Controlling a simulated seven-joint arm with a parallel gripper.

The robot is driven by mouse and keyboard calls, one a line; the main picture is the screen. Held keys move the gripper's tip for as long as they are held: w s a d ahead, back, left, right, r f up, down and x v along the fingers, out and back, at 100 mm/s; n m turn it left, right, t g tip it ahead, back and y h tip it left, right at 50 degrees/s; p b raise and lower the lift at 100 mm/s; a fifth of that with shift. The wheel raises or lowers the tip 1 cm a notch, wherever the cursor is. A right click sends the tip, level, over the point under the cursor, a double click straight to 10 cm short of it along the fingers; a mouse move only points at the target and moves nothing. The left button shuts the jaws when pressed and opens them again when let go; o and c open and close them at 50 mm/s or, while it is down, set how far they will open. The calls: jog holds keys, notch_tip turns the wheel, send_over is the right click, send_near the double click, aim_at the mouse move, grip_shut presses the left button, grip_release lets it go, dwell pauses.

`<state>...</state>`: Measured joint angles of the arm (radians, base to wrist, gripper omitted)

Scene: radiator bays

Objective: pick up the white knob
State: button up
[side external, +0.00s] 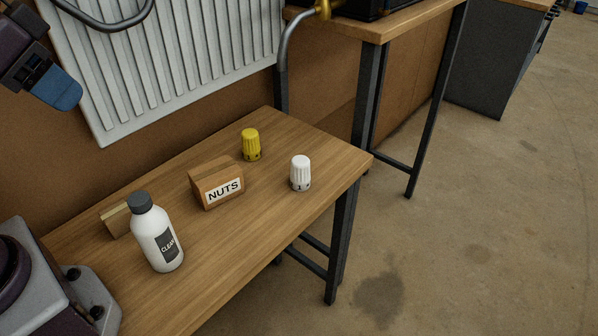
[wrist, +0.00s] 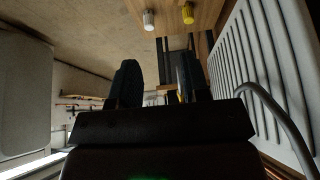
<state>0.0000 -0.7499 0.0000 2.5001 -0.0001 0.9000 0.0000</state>
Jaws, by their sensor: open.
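The white knob (side external: 300,173) stands upright on the wooden table near its right corner in the side external view. In the wrist view the white knob (wrist: 149,20) shows at the top, beyond my fingers. My gripper (wrist: 158,80) is open, with a gap between its two dark fingers and nothing held. In the side external view, part of my gripper (side external: 58,88), with a blue tip, shows at the upper left, well above the table and far from the knob.
A yellow knob (side external: 251,145) stands behind and left of the white one. A wooden NUTS box (side external: 216,183) and a white bottle (side external: 156,235) stand further left on the table (side external: 235,258). A ribbed radiator (side external: 170,60) rises behind. Bare tabletop surrounds the white knob.

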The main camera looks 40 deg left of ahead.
jog(key=o, duration=0.6)
